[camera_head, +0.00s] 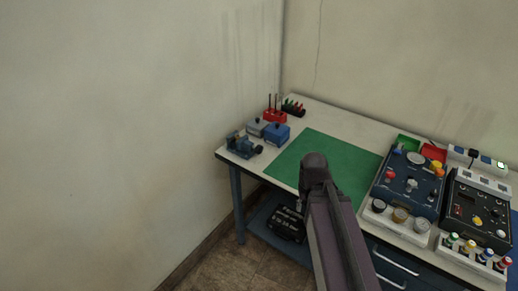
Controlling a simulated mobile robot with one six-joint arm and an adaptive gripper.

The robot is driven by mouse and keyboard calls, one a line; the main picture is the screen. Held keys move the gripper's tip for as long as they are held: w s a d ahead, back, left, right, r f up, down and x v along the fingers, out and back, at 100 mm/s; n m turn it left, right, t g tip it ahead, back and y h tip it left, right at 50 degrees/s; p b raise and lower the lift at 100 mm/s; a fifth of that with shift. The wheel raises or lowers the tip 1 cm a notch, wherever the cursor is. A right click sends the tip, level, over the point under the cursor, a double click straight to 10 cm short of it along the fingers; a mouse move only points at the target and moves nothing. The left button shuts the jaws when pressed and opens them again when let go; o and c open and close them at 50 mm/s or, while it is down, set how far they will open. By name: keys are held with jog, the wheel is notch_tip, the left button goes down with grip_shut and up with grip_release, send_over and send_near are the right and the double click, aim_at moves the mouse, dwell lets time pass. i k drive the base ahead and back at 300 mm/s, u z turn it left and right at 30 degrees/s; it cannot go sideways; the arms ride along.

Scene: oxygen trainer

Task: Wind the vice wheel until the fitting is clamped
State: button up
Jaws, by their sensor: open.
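A small blue vice (241,144) stands at the left front corner of the workbench (315,115). A dark round part at its right side may be its wheel; it is too small to tell. I cannot make out a fitting in the vice or the gap between its jaws. My arm (340,235) rises from the bottom of the view to a dark joint over the front of the green mat, to the right of the vice and apart from it. My gripper does not show; the arm hides what lies behind it.
Blue boxes (276,134) and a red holder (275,115) stand close behind the vice. The green mat (325,160) is bare where visible. Control panels (408,185) and small bottles fill the right. Walls stand close to the bench's left and back.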

aim_at(258, 149)
jog(key=u, duration=0.8)
jog(key=k, duration=0.85)
jog(key=z, duration=0.7)
jog(key=i, duration=1)
jog(key=z, duration=0.05)
